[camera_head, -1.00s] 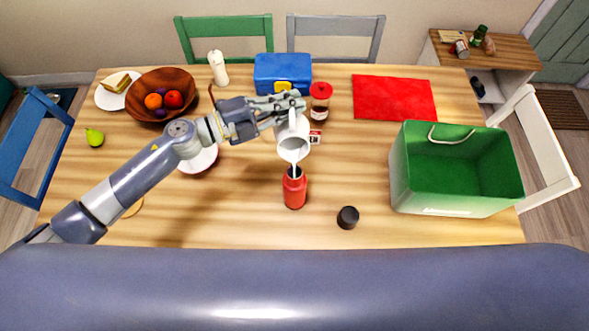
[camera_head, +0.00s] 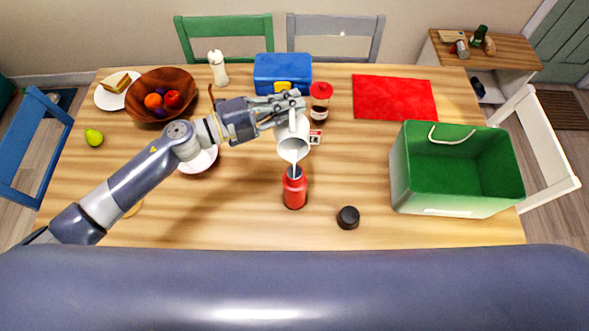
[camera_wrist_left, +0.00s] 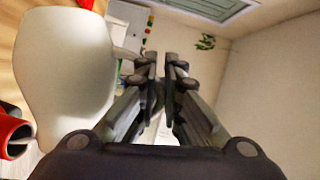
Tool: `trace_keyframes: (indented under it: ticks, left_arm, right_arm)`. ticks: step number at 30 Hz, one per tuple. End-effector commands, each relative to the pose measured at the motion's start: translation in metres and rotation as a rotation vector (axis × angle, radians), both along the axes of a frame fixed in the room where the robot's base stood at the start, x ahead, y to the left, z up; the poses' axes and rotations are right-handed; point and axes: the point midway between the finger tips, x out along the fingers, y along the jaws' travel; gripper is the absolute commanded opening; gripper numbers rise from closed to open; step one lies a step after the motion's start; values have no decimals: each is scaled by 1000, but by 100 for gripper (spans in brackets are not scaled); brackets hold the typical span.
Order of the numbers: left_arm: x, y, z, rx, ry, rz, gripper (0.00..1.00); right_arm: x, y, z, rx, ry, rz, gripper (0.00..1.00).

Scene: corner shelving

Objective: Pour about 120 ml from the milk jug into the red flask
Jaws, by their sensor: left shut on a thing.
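The white milk jug (camera_head: 292,142) is tilted with its mouth toward the red flask (camera_head: 294,192), which stands upright and open on the table. A thin pale strip shows between the jug's lip and the flask's mouth. The level inside the flask is hidden. My left gripper (camera_head: 294,102) is shut on the jug's handle, above and behind the flask. In the left wrist view the jug (camera_wrist_left: 65,70) fills the left side beside the gripper (camera_wrist_left: 162,62), and part of the flask (camera_wrist_left: 12,138) shows at the left edge. My right gripper is not in view.
A black cap (camera_head: 348,217) lies right of the flask. A green bin (camera_head: 440,190) stands right. The front middle is clear.

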Motion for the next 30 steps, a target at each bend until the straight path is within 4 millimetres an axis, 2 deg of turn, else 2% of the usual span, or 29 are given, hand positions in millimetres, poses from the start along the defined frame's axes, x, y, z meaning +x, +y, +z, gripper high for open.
trace_keyframes:
  ticks: [30]
  left_arm:
    - [-7, 0, 5, 5, -55, 0, 0]
  right_arm:
    - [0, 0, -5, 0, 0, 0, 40]
